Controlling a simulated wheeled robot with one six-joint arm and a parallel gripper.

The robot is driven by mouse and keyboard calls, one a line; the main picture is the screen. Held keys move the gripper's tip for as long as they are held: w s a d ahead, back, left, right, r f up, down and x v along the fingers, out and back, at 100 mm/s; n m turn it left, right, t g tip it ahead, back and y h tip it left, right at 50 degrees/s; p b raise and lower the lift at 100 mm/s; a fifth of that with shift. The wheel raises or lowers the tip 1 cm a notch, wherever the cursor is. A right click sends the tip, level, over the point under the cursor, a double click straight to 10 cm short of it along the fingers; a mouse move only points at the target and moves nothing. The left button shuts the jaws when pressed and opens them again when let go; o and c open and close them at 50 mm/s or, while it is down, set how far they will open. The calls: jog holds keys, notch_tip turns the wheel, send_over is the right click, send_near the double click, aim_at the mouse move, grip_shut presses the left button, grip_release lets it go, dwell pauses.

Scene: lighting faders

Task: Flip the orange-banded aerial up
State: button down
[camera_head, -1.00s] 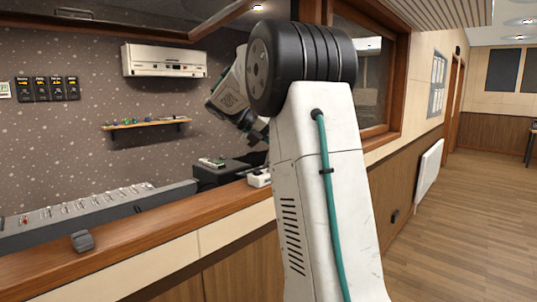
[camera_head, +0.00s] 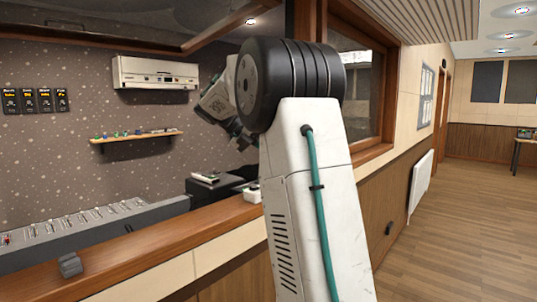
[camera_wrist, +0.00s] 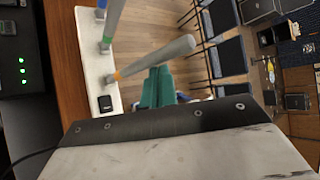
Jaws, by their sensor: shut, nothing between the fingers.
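In the wrist view the orange-banded aerial (camera_wrist: 160,57) is a grey rod with an orange band at its foot, on a white strip (camera_wrist: 95,80). It slants to the right across the picture, past my fingertips. A green-banded aerial (camera_wrist: 113,22) and a blue-banded one (camera_wrist: 101,13) stand further along the strip. My gripper (camera_wrist: 158,88) has teal fingers, shut and empty, close beside the orange-banded rod; I cannot tell whether they touch it. In the head view the end of the white strip (camera_head: 253,194) shows on the ledge, and my arm hides the fingers and aerials.
The wooden ledge (camera_head: 150,247) carries a small grey block (camera_head: 69,265). Behind it are a fader desk (camera_head: 75,232) and a black box (camera_head: 213,188). A window frame (camera_head: 375,150) stands right of my arm. The floor (camera_head: 460,240) at right is open.

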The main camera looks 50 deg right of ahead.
jog(key=shift+s, duration=0.1)
jog(key=w+a+r, duration=0.1)
jog(key=w+a, duration=0.4)
jog(key=a, duration=0.3)
dwell(0.5)
dwell(0.5)
